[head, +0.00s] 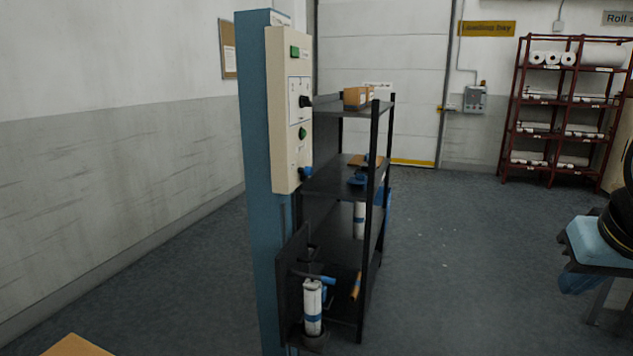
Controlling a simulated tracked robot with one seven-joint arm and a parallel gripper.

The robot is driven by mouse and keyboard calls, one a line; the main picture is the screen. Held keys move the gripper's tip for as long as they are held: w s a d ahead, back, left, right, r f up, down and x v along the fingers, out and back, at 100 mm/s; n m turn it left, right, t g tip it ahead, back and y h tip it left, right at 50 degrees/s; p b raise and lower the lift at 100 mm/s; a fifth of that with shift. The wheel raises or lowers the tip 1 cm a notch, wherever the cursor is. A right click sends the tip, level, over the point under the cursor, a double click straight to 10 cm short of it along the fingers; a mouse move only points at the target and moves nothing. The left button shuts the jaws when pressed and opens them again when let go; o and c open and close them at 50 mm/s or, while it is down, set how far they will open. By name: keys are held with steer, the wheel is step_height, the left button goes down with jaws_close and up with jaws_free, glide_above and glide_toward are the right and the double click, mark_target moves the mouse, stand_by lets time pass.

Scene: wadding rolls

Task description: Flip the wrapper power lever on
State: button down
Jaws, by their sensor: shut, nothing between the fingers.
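A cream control panel (284,110) is mounted on a tall blue post (258,180), seen at a steep angle left of centre. A black lever or knob (305,101) sticks out to the right from its upper half. A blue handle (306,173) sticks out near its bottom edge. A green square (295,51) and a green round button (302,133) are also on its face. The labels are too small to read, so I cannot tell which control is the wrapper power lever or how it is set. My gripper is not in view.
A black shelf rack (374,200) with tools and a small box (357,96) stands close beside the panel. A light blue padded item (597,240) is at the right edge. A red roll rack (512,110) stands at the back right. The middle floor is clear.

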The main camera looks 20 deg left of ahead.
steer(key=w+a+n+t+y, duration=0.15)
steer(key=w+a+n, duration=0.35)
steer(key=w, duration=0.6)
steer(key=w+a+n+t+y, duration=0.1)
steer(key=w+a+n+t, duration=0.4)
steer(key=w, duration=0.6)
steer(key=w+a+n+t+y, duration=0.15)
steer(key=w+a+n, duration=0.35)
steer(key=w, duration=0.6)
steer(key=w+a+f+n+t+y, duration=0.1)
steer(key=w+a+f+n+y, duration=0.15)
steer(key=a, duration=0.45)
steer(key=w+a+f+n+y, duration=0.1)
steer(key=w+a+n+y, duration=0.2)
steer(key=a, duration=0.4)
steer(key=a+f+n+y, duration=0.2)
steer(key=a+f+n, duration=0.2)
steer(key=a, duration=0.3)
steer(key=s+a+f+n+y, duration=0.1)
steer(key=a+f+n+y, duration=0.2)
steer(key=a, duration=0.5)
steer(key=shift+f+n+t, duration=0.4)
steer(key=shift+f+n, duration=0.2)
steer(key=shift+n, duration=0.55)
glide_toward(306, 174)
steer(key=shift+x, duration=2.95)
